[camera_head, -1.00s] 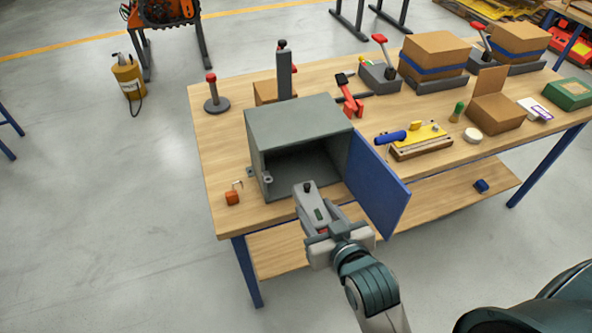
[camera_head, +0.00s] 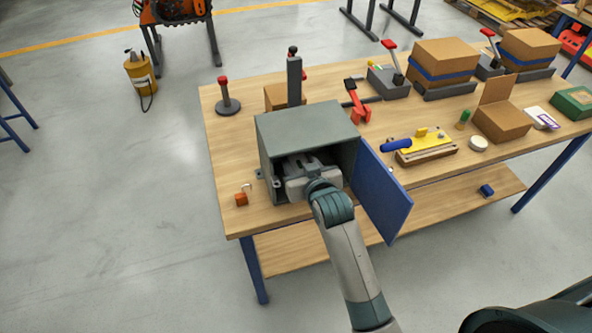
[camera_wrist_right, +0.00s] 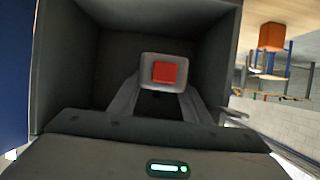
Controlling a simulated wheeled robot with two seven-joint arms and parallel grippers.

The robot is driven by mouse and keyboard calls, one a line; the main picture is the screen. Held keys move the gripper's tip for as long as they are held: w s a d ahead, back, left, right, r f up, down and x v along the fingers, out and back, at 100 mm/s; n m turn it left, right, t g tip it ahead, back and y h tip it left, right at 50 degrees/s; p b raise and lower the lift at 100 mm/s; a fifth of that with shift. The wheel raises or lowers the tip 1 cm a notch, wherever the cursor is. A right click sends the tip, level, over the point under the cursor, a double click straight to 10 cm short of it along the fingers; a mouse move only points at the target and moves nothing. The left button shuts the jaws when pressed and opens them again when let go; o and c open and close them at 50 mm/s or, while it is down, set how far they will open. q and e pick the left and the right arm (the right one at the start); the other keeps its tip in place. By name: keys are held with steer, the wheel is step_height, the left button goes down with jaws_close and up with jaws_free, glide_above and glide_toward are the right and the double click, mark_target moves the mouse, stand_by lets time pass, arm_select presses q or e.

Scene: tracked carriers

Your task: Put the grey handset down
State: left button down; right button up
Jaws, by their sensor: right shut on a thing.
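The grey handset (camera_wrist_right: 148,59) shows its end with a red square in the right wrist view, between the two fingers of my right gripper (camera_wrist_right: 162,88). The gripper is shut on it. In the head view my right gripper (camera_head: 303,164) reaches through the front opening of a grey metal cabinet (camera_head: 305,122), and the handset is mostly hidden there by the gripper and the cabinet. The cabinet's blue door (camera_head: 380,196) stands open to the right. I cannot tell whether the handset touches the cabinet floor. My left gripper is not in view.
The cabinet walls surround the gripper closely. A yellow-topped fixture with a blue handle (camera_head: 397,146), an open cardboard box (camera_head: 503,122) and red-handled clamps stand to the right.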

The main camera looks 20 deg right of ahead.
steer(key=shift+w+r, duration=0.2)
steer(key=shift+w, duration=0.7)
step_height(320, 180, down, 3)
steer(key=shift+s+r+p, duration=0.15)
steer(key=shift+r+p, duration=0.05)
steer(key=shift+p, duration=0.1)
steer(key=shift+f, duration=0.4)
steer(key=shift+f, duration=0.1)
step_height(320, 180, down, 3)
steer(key=shift+r+p, duration=0.1)
steer(key=shift+p, duration=0.35)
steer(key=shift+w, duration=0.2)
steer(key=shift+w+f, duration=0.15)
steer(key=shift+f, duration=0.3)
steer(key=shift+f, duration=0.1)
